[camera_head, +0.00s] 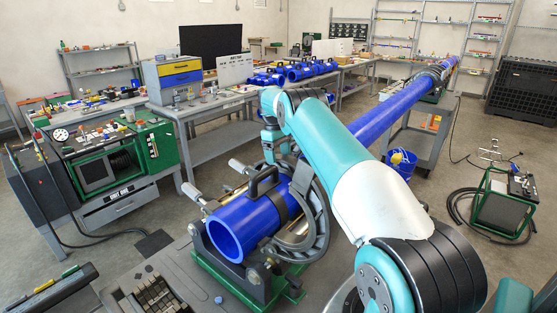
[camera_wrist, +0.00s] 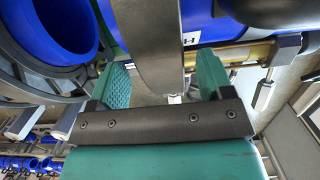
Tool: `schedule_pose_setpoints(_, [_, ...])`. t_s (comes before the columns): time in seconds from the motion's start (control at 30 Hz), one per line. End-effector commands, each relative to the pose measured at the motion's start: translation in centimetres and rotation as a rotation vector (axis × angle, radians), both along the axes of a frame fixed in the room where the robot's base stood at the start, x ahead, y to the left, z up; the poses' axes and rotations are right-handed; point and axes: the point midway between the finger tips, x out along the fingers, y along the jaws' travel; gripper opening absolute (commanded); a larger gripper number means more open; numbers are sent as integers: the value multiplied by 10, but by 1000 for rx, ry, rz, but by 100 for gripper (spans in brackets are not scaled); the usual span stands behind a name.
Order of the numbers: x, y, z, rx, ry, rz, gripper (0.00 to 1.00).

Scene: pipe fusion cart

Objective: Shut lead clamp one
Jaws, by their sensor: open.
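The blue pipe (camera_head: 233,228) lies in the fusion cart's clamp frame (camera_head: 257,283), its open end facing me. A dark clamp band (camera_head: 290,207) and a black handle (camera_head: 262,180) sit over the pipe. I cannot tell which clamp is lead clamp one. My gripper (camera_wrist: 163,82) is open; its teal pads stand apart in the wrist view. A curved grey band (camera_wrist: 150,40) reaches down between or just beyond them, and I see no grip on it. In the head view my gripper is mostly hidden behind the pipe and clamps.
A large grey ring (camera_head: 322,220) stands just behind the clamp. Silver-ended bolts (camera_head: 208,202) stick out at the left; one shows in the wrist view (camera_wrist: 263,95). A green-framed control unit (camera_head: 112,157) stands left. The long blue pipe (camera_head: 400,105) runs back right.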

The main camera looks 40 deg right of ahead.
Motion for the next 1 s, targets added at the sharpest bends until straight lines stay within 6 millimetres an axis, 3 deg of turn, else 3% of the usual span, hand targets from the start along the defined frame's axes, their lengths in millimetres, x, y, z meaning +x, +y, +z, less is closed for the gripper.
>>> schedule_pose_setpoints(0.17, [6,2,41,-2,-4,0,73])
schedule_pose_setpoints(0.3, [6,1,51,1,-2,0,73])
schedule_pose_setpoints(1.0, [8,2,55,1,-3,0,73])
